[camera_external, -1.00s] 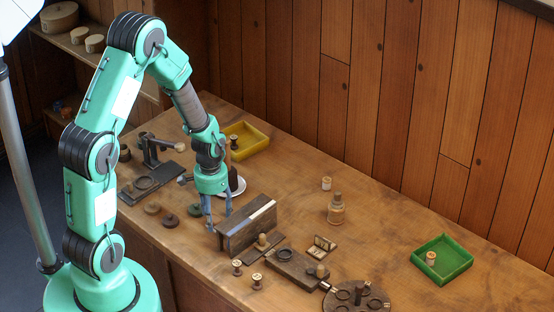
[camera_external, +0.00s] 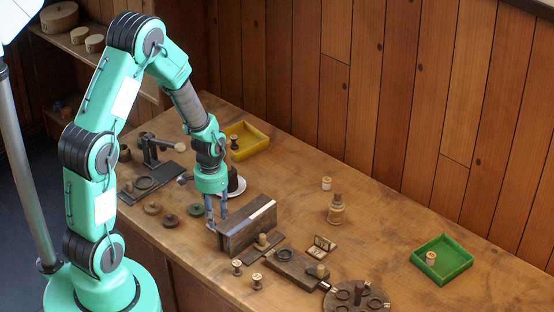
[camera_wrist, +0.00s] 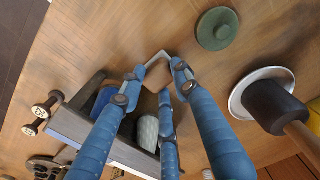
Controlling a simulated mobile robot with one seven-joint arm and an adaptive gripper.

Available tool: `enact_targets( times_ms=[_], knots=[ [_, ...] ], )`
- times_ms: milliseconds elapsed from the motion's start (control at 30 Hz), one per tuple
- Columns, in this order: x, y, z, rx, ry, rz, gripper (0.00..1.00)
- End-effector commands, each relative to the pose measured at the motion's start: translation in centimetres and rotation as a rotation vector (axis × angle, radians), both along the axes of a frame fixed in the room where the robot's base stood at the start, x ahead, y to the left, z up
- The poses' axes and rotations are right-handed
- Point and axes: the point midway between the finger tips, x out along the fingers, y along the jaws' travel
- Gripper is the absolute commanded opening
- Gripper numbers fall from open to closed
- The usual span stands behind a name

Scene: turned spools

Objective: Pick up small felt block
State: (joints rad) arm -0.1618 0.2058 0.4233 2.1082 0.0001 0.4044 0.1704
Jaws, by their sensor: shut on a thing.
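My gripper (camera_external: 216,222) is low over the workbench, at the left end of a dark wooden rack (camera_external: 232,238). In the wrist view my gripper (camera_wrist: 157,78) has its blue fingers closed in around a small block (camera_wrist: 158,76) with a brown face and a pale edge. It appears to be the felt block, held at the fingertips. The fingers hide part of it, and it cannot be made out in the outside view. I cannot tell whether it still touches the bench.
The rack (camera_wrist: 72,127) lies close beside the fingers. A green disc (camera_wrist: 217,28) and a dark, wooden-handled tool (camera_wrist: 272,106) on a white saucer (camera_wrist: 242,84) are nearby. A yellow tray (camera_external: 262,146) stands behind, a green tray (camera_external: 455,268) at right. Small spools stand in front.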

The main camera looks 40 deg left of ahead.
Motion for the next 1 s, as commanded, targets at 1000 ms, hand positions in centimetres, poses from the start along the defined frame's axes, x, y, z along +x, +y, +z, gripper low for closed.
enact_targets(
  times_ms=[1000],
  knots=[
    [-12.0, -1.8, 4.5, 0.0, 0.0, 0.0, 0.1]
  ],
)
